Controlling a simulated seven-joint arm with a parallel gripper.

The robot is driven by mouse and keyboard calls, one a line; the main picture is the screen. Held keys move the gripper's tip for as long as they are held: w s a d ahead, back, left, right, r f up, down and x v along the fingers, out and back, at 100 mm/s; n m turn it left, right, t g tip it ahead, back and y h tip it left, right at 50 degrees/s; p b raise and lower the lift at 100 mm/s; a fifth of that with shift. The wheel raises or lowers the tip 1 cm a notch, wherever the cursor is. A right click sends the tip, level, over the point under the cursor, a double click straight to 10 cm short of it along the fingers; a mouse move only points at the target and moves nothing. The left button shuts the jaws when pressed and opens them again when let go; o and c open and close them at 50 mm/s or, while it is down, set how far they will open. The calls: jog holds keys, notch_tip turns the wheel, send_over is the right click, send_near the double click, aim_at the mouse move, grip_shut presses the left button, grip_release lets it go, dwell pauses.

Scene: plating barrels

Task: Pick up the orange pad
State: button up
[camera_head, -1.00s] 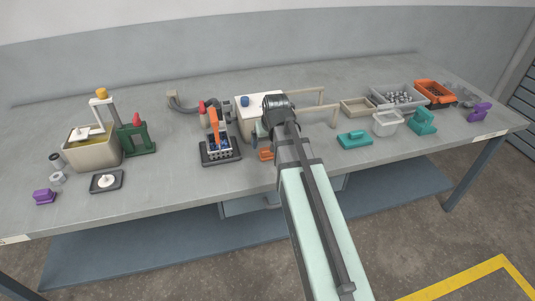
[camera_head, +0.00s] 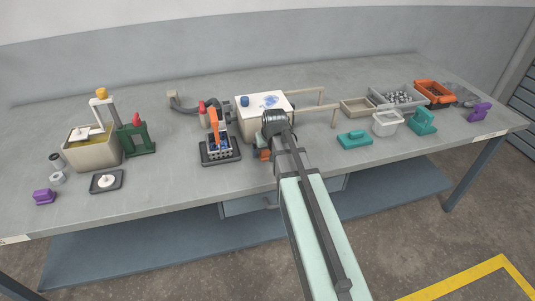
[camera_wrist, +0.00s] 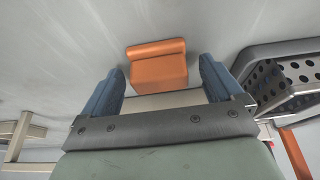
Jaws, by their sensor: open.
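The orange pad (camera_wrist: 158,67) is a small block with a raised lip along one side. It lies on the grey table top. In the wrist view it sits between and just beyond the two blue fingers of my gripper (camera_wrist: 162,80). The fingers are open, with a gap to the pad on both sides. In the head view only part of the orange pad (camera_head: 265,155) shows, beside my wrist, which hides the rest. How high the fingertips are above the table is hard to tell.
A dark tray with a perforated basket (camera_head: 221,148) and orange handle stands left of the pad, close to my right-hand finger in the wrist view. A white-topped box (camera_head: 264,102) stands behind. A teal pad (camera_head: 354,139) lies to the right, with clear table between.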

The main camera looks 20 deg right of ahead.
jog(key=shift+c, duration=0.4)
jog(key=c, duration=1)
jog(key=shift+c, duration=0.2)
jog(key=shift+r, duration=4.95)
